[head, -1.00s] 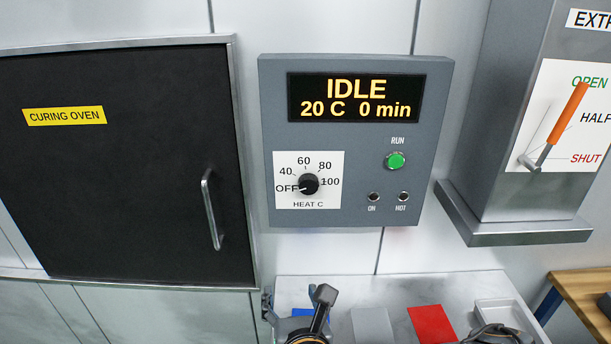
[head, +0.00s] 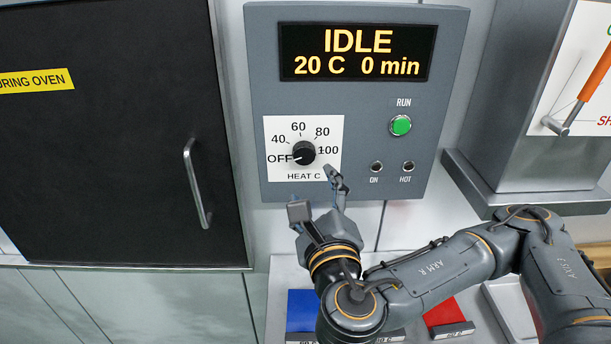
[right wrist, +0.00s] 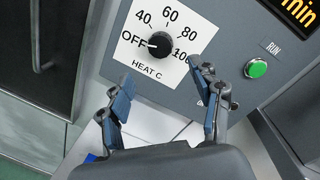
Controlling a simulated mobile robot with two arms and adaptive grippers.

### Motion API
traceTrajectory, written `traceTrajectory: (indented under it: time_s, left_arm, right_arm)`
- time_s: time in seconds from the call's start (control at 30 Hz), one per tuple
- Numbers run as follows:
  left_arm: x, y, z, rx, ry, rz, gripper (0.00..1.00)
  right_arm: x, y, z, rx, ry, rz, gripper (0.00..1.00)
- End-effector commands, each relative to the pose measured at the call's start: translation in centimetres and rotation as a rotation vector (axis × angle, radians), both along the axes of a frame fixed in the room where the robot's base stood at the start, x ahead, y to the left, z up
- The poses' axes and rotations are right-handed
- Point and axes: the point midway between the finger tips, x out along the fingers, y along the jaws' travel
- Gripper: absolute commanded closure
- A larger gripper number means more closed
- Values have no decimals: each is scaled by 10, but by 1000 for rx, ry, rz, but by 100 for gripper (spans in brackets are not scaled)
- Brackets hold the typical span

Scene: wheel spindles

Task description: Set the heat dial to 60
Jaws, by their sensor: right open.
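The heat dial (head: 304,153) is a black round knob on a white scale plate (head: 330,173) marked OFF, 40, 60, 80 and 100. Its white pointer line points left, at OFF. It also shows in the right wrist view (right wrist: 159,44). The display (head: 356,53) above reads IDLE, 20 C, 0 min. My right gripper (head: 318,192) is open and empty, just below the dial and apart from it. In the right wrist view its two fingers (right wrist: 163,95) stand spread, with the dial beyond and between them. My left gripper is not in view.
The green RUN button (head: 400,125) and two small lamps (head: 392,166) are right of the dial. The closed curing oven door (head: 100,140) with its handle (head: 197,183) is at left. The extractor housing with an orange lever (head: 597,75) is at right.

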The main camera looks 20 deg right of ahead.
Motion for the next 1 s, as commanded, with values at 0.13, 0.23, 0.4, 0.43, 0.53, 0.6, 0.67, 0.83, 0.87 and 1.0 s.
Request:
traceTrajectory:
  time_s: [0.13,0.23,0.4,0.43,0.53,0.6,0.67,0.83,0.87,1.0]
  left_arm:
    - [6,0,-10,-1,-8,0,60]
    - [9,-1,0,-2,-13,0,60]
    - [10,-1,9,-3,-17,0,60]
    - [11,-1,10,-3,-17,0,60]
    - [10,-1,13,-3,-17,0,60]
    - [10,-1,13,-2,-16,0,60]
    - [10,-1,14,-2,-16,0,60]
    - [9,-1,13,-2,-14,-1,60]
    - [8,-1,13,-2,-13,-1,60]
    - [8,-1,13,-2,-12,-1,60]
  right_arm:
    - [25,-6,4,1,-2,-6,36]
    - [47,-10,5,0,1,-6,36]
    - [76,-13,4,0,1,-3,36]
    - [80,-14,4,1,1,-4,36]
    - [89,-15,3,2,1,-1,36]
    - [94,-16,2,2,1,0,36]
    - [96,-16,1,2,1,0,36]
    - [97,-16,1,3,0,1,36]
    - [97,-16,1,3,0,1,36]
    - [96,-16,1,3,0,1,50]
